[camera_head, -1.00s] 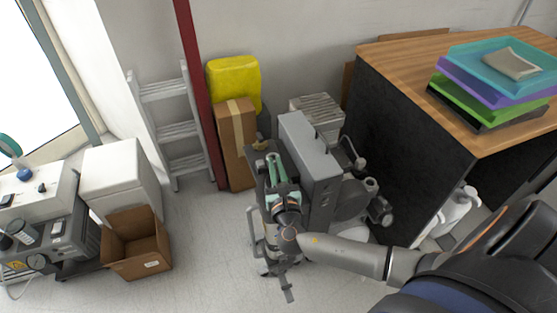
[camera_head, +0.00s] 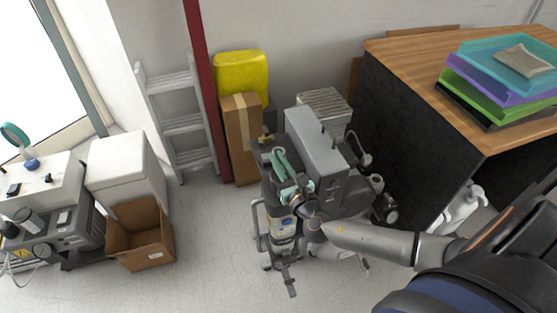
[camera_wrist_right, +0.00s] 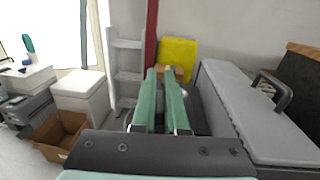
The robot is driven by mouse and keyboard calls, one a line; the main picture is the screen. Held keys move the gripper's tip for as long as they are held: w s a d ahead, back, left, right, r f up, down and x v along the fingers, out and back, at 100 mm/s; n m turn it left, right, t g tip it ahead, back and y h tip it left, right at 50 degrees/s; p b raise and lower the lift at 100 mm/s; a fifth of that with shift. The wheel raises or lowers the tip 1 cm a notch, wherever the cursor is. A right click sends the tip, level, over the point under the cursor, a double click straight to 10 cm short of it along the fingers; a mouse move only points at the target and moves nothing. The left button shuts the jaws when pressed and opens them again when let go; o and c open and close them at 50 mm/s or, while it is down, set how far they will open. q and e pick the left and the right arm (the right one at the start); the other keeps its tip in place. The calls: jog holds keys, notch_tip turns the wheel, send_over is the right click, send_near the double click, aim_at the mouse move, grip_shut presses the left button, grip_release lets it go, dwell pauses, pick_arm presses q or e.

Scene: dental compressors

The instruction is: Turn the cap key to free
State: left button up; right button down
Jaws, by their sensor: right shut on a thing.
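The dental compressor unit stands on the floor in the middle of the head view, with a tall grey housing (camera_head: 316,146) on it. A small brass-coloured fitting (camera_head: 266,139) shows at its back left, close to my fingertips. My right gripper (camera_head: 277,153) reaches over the unit's left side, its green fingers pointing away and slightly left. It is shut on a small part, taken to be the cap key, which the fingers hide. In the right wrist view the two green fingers (camera_wrist_right: 165,72) lie close together beside the grey housing (camera_wrist_right: 262,115). My left gripper is not in view.
A cardboard box (camera_head: 241,130) and a yellow case (camera_head: 241,70) stand behind the unit. A ladder (camera_head: 181,124) leans left of the red post (camera_head: 208,90). A wooden-topped desk (camera_head: 410,50) stands at right. Bare floor (camera_head: 215,225) lies to the left.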

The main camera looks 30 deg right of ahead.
jog(key=shift+d, duration=0.1)
jog(key=c, duration=0.9)
grip_release()
jog(key=shift+c, duration=0.2)
jog(key=s+a, duration=0.1)
jog(key=s, duration=1.1)
jog(key=shift+s+a, duration=0.15)
jog(key=shift+a, duration=0.25)
